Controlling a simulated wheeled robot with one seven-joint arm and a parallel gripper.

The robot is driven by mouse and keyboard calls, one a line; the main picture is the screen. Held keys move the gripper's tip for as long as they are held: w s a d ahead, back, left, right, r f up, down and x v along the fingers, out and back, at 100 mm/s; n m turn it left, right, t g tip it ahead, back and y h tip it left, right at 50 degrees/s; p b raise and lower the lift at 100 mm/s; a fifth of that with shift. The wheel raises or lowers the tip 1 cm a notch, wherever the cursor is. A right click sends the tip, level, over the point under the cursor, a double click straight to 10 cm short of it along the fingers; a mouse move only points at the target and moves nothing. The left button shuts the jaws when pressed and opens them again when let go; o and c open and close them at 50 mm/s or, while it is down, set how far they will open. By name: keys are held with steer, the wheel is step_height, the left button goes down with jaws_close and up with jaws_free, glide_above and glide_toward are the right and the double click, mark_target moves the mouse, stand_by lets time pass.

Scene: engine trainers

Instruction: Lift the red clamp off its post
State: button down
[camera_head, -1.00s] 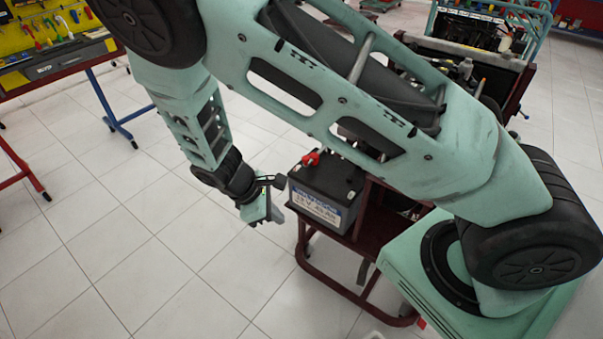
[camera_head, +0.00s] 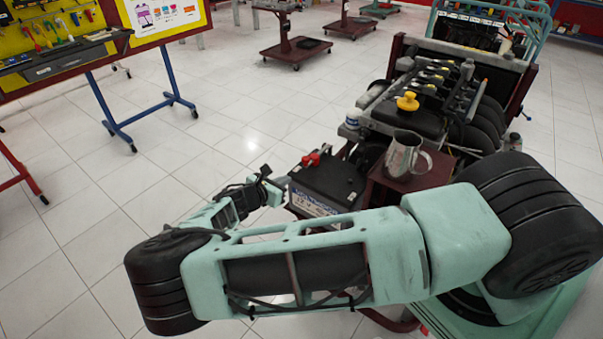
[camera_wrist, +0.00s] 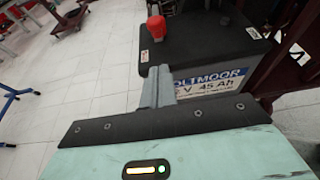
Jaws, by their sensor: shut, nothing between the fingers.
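The red clamp (camera_head: 311,159) sits on the top of the dark battery (camera_head: 330,182), at its far left corner in the head view. My gripper (camera_head: 279,184) is just left of the battery in the head view, apart from the clamp. In the wrist view its two grey fingers (camera_wrist: 158,80) are together, empty, in front of the battery's labelled side and below the clamp.
The battery stands on a dark red engine stand. A metal jug (camera_head: 403,155) and an engine with a yellow cap (camera_head: 407,101) are close behind and right of it. Open tiled floor lies to the left.

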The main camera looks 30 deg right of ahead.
mark_target(301, 177)
stand_by(0.3)
steer(key=p+x, duration=0.2)
steer(key=x, duration=0.8)
steer(key=shift+f+p, duration=0.1)
steer(key=shift+p, duration=0.2)
steer(key=shift+r+y+p, duration=0.3)
steer(key=shift+r+p, duration=0.4)
steer(key=shift+p, duration=0.05)
steer(key=r+y+p, duration=0.2)
steer(key=p, duration=0.1)
steer(key=d+r+g+y+p, duration=0.1)
steer(key=r+y+p, duration=0.1)
steer(key=r+p, duration=0.1)
steer(key=w+d+r+g+y+p, duration=0.1)
steer(key=r+y+p, duration=0.1)
steer(key=r+p, duration=0.1)
steer(key=shift+d+r+p, duration=0.15)
steer(key=shift+r+p, duration=0.05)
steer(key=shift+p, duration=0.25)
steer(key=w+d+r+g+y, duration=0.2)
steer(key=d+r+y, duration=0.3)
steer(key=d, duration=0.1)
steer(key=shift+w+d+r+y, duration=0.15)
steer(key=shift+d+y, duration=0.1)
steer(key=shift+y, duration=0.15)
